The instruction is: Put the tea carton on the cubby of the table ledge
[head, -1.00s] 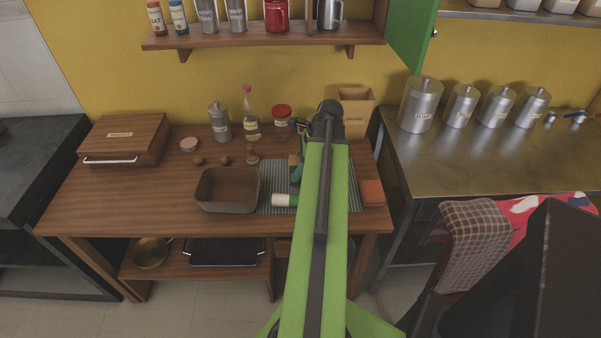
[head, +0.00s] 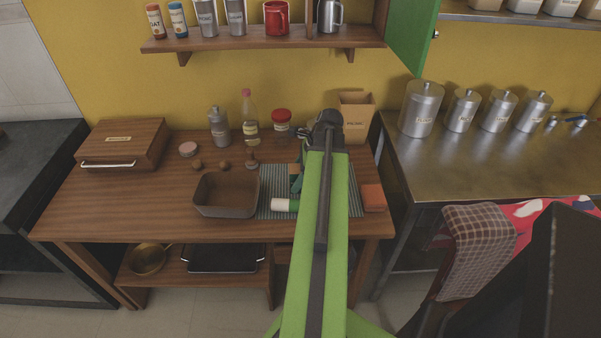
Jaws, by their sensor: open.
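My gripper (head: 297,184) hangs over the right part of the wooden table, mostly hidden behind my green arm. Its visible part is dark teal, and its jaws are open. A small orange-brown patch (head: 293,170) shows beside it; it may be part of the tea carton, but I cannot tell. No carton marked as tea can be made out. Under the tabletop is a wooden ledge (head: 180,278), split by an upright. Its left bay holds a brass pan and a black tray. The right bay (head: 283,262) is mostly hidden by my arm.
On the table are a brown bin (head: 227,210), a striped mat (head: 268,204), a white-and-green cylinder (head: 284,205), an orange-brown block (head: 373,198) and a wooden case (head: 122,144). Bottles, a jar and an open cardboard box (head: 356,104) stand behind. A wall shelf (head: 270,42) hangs above.

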